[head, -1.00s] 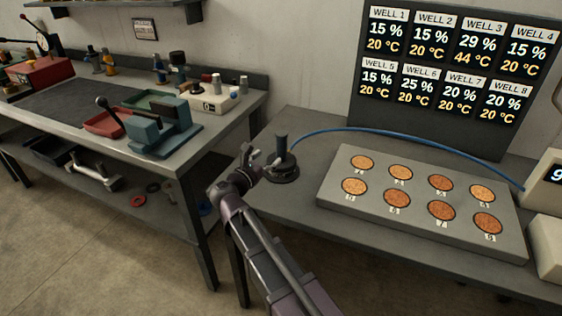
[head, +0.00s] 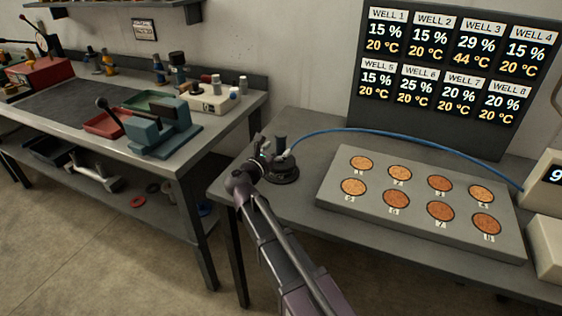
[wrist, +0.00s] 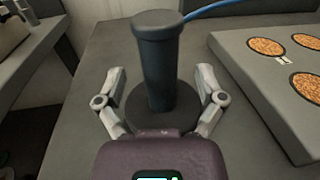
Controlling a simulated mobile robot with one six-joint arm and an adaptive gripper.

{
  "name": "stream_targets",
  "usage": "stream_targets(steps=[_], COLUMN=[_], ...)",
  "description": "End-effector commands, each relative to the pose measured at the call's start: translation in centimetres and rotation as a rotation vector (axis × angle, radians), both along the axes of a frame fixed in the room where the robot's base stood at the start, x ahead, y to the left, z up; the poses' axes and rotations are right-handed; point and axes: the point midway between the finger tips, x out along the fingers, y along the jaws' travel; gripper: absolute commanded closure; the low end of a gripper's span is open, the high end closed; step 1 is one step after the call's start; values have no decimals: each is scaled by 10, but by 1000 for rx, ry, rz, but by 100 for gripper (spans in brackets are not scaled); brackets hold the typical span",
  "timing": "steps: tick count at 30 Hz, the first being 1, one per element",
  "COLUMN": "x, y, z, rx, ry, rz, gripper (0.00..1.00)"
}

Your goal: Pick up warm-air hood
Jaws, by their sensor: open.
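The warm-air hood is a dark round base with an upright dark handle (wrist: 158,70) and a blue hose leading off to the right. In the head view the hood (head: 283,172) stands on the grey table, left of the block of wells. In the wrist view my gripper (wrist: 160,85) is open, with one finger on each side of the handle. A gap shows between each finger and the handle. In the head view my gripper (head: 266,150) is at the hood's left side, partly overlapping it. The hood's near base edge is partly hidden by my wrist.
A grey block with several numbered wells (head: 327,197) lies to the right, with the blue hose (head: 400,133) arching behind it. A dark display board (head: 430,125) stands at the back. A workbench (head: 60,103) with tools is at the left, beyond a gap.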

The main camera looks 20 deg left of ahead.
Motion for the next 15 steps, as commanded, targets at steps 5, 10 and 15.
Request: stream_targets(steps=[5, 10, 15], x=[18, 22, 21], y=[-3, -5, -5], z=[0, 0, 0], rx=[0, 0, 0], ry=[0, 0, 0], rz=[0, 1, 1], gripper=[12, 12, 12])
